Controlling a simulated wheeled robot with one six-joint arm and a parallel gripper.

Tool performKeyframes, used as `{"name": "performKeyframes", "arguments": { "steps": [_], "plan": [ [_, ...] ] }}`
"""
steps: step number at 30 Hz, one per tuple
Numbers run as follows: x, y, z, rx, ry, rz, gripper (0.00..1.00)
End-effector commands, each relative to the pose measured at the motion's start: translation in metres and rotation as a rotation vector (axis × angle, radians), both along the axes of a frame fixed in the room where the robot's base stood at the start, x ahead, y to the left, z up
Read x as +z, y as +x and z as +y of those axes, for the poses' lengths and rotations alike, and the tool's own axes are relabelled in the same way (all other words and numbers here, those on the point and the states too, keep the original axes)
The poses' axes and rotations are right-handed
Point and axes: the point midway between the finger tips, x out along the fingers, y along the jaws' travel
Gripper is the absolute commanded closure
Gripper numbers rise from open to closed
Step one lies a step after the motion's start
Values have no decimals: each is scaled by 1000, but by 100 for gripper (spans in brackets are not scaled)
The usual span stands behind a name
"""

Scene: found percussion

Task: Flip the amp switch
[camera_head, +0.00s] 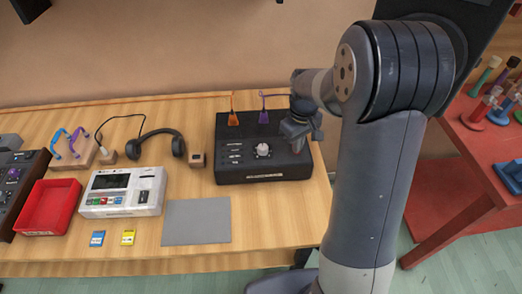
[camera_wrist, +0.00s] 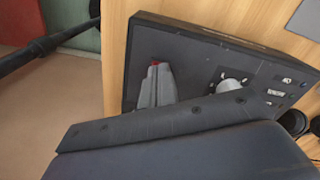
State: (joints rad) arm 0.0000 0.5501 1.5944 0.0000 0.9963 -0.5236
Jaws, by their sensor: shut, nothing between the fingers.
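The amp appears to be the black box (camera_head: 235,170) at the right end of the wooden table. It has a round pale knob (camera_head: 262,150) and several small fittings on its top. My gripper (camera_head: 297,146) is over the right part of the box, fingers pointing down. In the wrist view the grey fingers (camera_wrist: 155,78) are together and empty, close to the black panel (camera_wrist: 190,62). A small red part (camera_wrist: 154,65) shows at the fingertips, perhaps the switch; its position and any contact cannot be told. The knob also shows in the wrist view (camera_wrist: 232,84).
An orange plug (camera_head: 233,118) and a purple plug (camera_head: 263,116) stand at the box's back edge. Left are a grey mat (camera_head: 197,221), a white device (camera_head: 110,208), a red tray (camera_head: 47,207) and headphones (camera_head: 160,133). A red table (camera_head: 470,155) stands at the right.

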Motion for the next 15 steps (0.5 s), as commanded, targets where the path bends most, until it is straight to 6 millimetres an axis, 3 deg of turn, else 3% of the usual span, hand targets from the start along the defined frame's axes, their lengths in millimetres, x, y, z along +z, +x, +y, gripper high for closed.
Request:
{"name": "performKeyframes", "arguments": {
  "steps": [7, 15],
  "plan": [
    [3, 0, 0, 0, 0, 1, 100],
    [25, 0, 0, 0, 0, 1, 100]
  ]
}}
